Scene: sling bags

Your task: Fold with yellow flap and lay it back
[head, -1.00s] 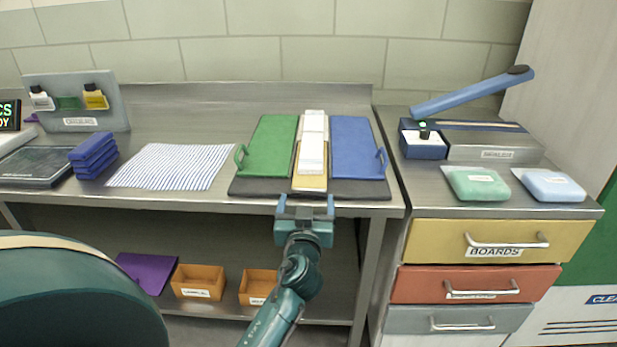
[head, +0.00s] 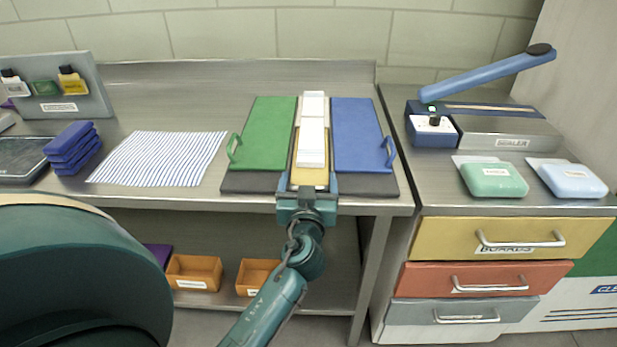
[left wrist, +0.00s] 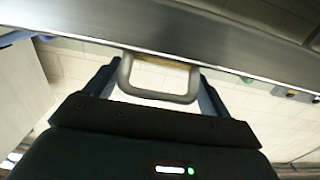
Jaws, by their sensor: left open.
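The folding board (head: 375,187) lies on the steel table with a green flap (head: 264,135) on the left, a blue flap (head: 362,135) on the right and a yellow flap (head: 309,176) at the front middle. All lie flat. A white folded piece (head: 312,143) lies along the middle, partly over the yellow. My left gripper (head: 308,188) is open at the front edge of the yellow flap, one finger on each side. In the left wrist view a grey loop handle (left wrist: 160,97) sits between its fingers (left wrist: 155,80); whether they touch it is unclear. My right gripper is out of view.
A sealer (head: 500,130) and two soap-like packs, green (head: 494,180) and blue (head: 572,180), stand on the right cabinet. Orange bins (head: 194,272) sit below the table.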

